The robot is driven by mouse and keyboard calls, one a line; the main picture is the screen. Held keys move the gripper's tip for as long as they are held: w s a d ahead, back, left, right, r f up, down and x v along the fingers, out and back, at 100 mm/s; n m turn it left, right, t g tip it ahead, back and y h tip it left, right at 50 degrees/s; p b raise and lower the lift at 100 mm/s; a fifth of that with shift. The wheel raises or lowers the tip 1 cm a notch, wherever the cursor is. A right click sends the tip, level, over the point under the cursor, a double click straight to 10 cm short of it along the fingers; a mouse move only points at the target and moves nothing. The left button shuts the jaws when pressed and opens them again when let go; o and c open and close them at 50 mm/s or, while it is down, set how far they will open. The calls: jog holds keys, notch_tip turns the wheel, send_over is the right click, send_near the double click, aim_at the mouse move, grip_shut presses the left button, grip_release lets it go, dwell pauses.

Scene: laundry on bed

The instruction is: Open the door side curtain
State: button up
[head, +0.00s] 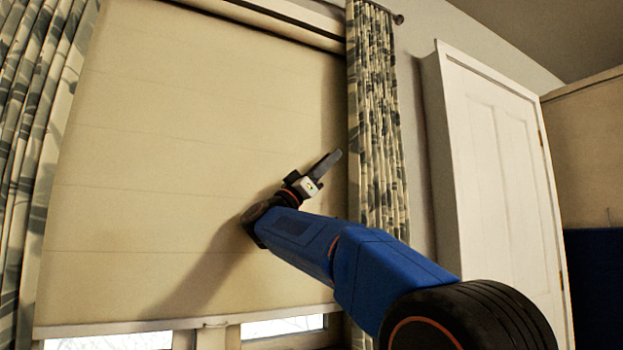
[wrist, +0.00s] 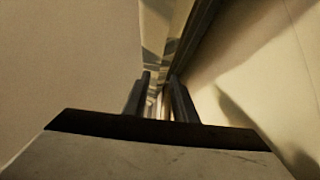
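The door side curtain (head: 375,120) hangs bunched on the right of the window, beside the white door. It is cream with grey-green leaf patterns. My gripper (head: 335,157) is in front of the blind, with its fingertips just left of the curtain's inner edge in the head view. In the wrist view the two fingers (wrist: 160,78) stand a little apart, with a narrow gap between them. A strip of the patterned curtain (wrist: 168,38) shows beyond the fingertips. I see no cloth clearly held; whether the fingertips touch the curtain cannot be told.
A cream blind (head: 190,150) covers most of the window. Another patterned curtain (head: 38,130) hangs at the left. A white panelled door (head: 500,170) stands right of the door side curtain. The curtain rod's end (head: 398,19) shows at the top.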

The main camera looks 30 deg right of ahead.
jog(key=v, duration=0.6)
jog(key=shift+a+f, duration=0.3)
